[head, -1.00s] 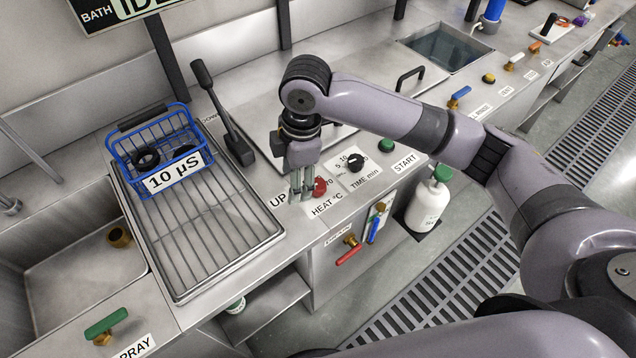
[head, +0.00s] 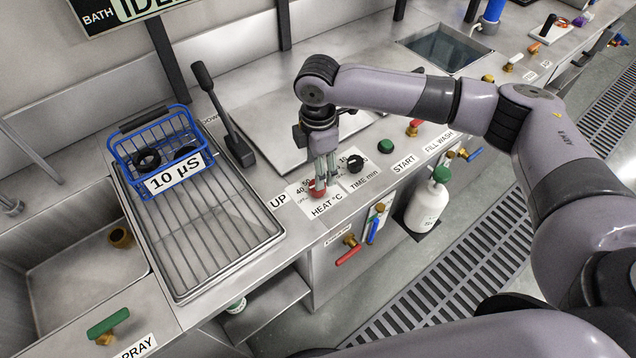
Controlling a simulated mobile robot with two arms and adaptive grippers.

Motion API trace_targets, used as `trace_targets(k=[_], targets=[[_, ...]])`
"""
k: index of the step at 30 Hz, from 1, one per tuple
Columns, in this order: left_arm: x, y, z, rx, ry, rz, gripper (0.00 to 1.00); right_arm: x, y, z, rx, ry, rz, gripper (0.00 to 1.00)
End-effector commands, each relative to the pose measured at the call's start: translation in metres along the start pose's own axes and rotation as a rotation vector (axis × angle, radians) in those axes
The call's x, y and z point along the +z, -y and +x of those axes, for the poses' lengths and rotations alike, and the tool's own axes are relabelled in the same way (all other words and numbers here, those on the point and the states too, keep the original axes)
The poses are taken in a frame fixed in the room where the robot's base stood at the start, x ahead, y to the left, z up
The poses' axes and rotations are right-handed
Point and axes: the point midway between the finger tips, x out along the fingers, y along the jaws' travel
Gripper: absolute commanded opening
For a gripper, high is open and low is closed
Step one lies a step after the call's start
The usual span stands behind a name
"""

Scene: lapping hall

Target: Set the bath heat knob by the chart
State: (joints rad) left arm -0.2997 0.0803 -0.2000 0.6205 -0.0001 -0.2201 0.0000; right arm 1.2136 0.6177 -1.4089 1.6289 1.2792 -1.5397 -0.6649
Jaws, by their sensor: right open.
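The red heat knob (head: 316,190) stands on the steel counter above its "HEAT °C" label (head: 326,206). Some dial numbers, such as 40 and 50, show at its left; the rest are covered. My right gripper (head: 318,183) points down right at the knob, with its fingers open and at either side of it. I cannot tell whether they touch it. The knob's pointer is hidden. A sign headed "BATH" (head: 118,12) is cut off at the top left, and its values are out of view. My left gripper is not in view.
The black time knob (head: 355,163) and green start button (head: 385,146) are close to the right of the gripper. A black lever (head: 224,120) stands to the left. A blue basket (head: 158,150) marked "10 µS" sits on a wire rack (head: 200,225).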

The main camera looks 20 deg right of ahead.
Motion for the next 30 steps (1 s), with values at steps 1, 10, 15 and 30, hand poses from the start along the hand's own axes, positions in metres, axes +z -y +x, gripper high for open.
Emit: trace_targets(k=[1, 10, 15, 30], targets=[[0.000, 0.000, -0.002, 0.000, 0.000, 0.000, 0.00, -0.001, 0.001, 0.011, -0.004, 0.000, -0.001, 0.54], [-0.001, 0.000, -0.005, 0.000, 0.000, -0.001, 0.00, -0.001, 0.001, 0.062, -0.001, 0.000, 0.000, 0.54], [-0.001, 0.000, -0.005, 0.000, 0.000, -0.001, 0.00, -0.001, 0.000, 0.073, 0.000, -0.001, -0.001, 0.54], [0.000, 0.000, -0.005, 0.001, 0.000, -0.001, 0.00, -0.001, 0.000, 0.075, 0.000, 0.000, -0.001, 0.40]])
